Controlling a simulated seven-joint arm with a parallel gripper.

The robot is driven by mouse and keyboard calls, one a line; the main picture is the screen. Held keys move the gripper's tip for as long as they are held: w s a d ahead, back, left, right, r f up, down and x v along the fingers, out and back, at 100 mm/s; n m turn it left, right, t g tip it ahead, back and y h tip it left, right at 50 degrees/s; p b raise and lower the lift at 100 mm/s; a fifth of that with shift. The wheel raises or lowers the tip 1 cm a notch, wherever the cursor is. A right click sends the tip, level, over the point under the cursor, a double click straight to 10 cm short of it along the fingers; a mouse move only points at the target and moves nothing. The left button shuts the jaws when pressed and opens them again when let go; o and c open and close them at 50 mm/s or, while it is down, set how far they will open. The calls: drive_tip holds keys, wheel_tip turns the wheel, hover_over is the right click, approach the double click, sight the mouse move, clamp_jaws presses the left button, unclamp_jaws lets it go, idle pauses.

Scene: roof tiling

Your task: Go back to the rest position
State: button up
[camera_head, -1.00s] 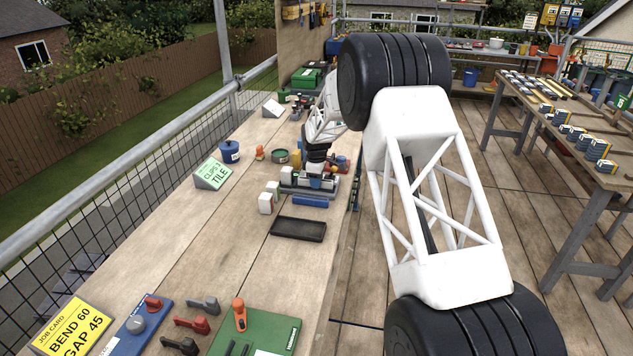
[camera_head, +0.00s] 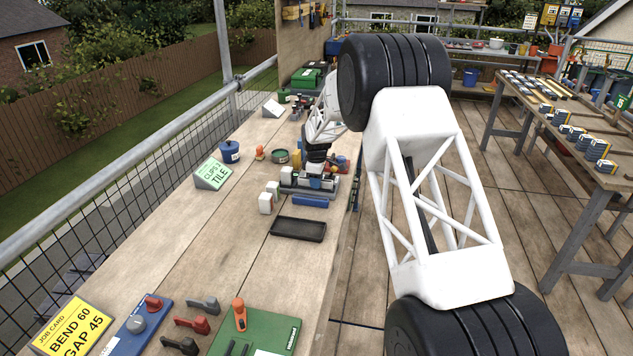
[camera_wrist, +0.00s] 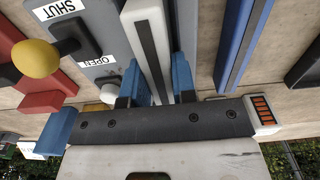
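In the wrist view my gripper (camera_wrist: 161,84) has its two blue fingertips on either side of a pale bar (camera_wrist: 146,22) with a dark groove along it. Little or no gap shows between the fingertips and the bar; I cannot tell whether they press on it. In the head view my gripper (camera_head: 316,170) is low over the workbench, at a grey fixture (camera_head: 290,189). My arm hides part of the bench's right side there, and the fingertips are too small to make out.
Beside the bar in the wrist view are a yellow-knobbed lever (camera_wrist: 36,58) with SHUT and OPEN labels and a blue bar (camera_wrist: 243,40). On the bench are white blocks (camera_head: 266,203), a dark tray (camera_head: 298,229), a blue pot (camera_head: 229,151) and a green sign (camera_head: 213,173).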

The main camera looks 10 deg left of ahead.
drive_tip(key=o, duration=0.5)
drive_tip(key=shift+s+f, duration=0.25)
drive_tip(key=shift+f, duration=0.7)
drive_tip(key=shift+c, duration=0.2)
drive_tip(key=shift+r, duration=0.15)
drive_tip(key=shift+c, duration=0.3)
drive_tip(key=shift+r, duration=0.15)
drive_tip(key=shift+c, duration=0.2)
drive_tip(key=shift+o, duration=0.9)
drive_tip(key=shift+r, duration=0.55)
drive_tip(key=shift+w+r, duration=0.15)
drive_tip(key=shift+r, duration=1.35)
drive_tip(key=shift+w+r, duration=0.1)
drive_tip(key=shift+r, duration=1.7)
